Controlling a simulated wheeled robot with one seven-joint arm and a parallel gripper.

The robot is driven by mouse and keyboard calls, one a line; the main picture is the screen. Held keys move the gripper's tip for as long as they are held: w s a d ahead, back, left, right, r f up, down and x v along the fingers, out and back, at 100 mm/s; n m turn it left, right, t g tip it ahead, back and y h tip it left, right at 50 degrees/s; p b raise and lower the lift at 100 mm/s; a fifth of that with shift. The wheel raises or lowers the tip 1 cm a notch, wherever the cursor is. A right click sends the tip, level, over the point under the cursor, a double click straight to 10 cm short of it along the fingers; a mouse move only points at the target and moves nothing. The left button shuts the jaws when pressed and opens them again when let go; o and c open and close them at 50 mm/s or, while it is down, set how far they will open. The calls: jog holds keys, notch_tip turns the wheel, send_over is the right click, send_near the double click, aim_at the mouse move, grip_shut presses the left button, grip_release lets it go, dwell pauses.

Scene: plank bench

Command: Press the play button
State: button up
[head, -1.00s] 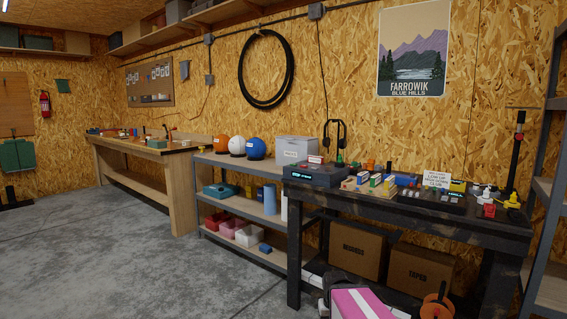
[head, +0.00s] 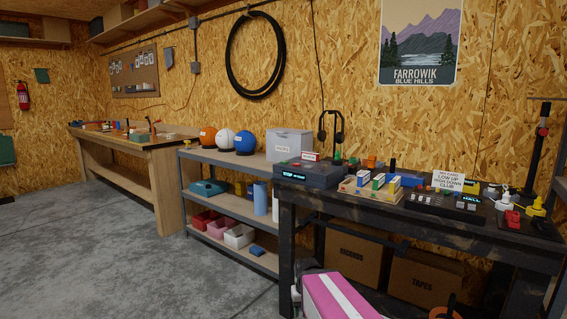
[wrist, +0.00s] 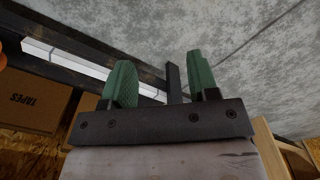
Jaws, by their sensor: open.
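A dark flat device (head: 308,174) sits at the left end of the black bench, with a small lit display on its front edge that seems to read STOP. A second dark panel (head: 441,201) with several small keys and a lit display lies further right on the bench. I cannot single out a play button at this size. My gripper shows only in the wrist view (wrist: 161,82). Its two green fingers are apart with nothing between them. It faces the floor and a dark frame, away from the devices.
The black bench (head: 405,226) also holds colored blocks (head: 378,184), a headphone stand (head: 331,132), a white sign (head: 448,180) and red and yellow items (head: 513,218). Cardboard boxes (head: 357,255) stand under it. A grey shelf (head: 222,158) adjoins on the left. Concrete floor (head: 120,265) is clear at left.

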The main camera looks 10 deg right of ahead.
grip_shut()
dwell(1.8)
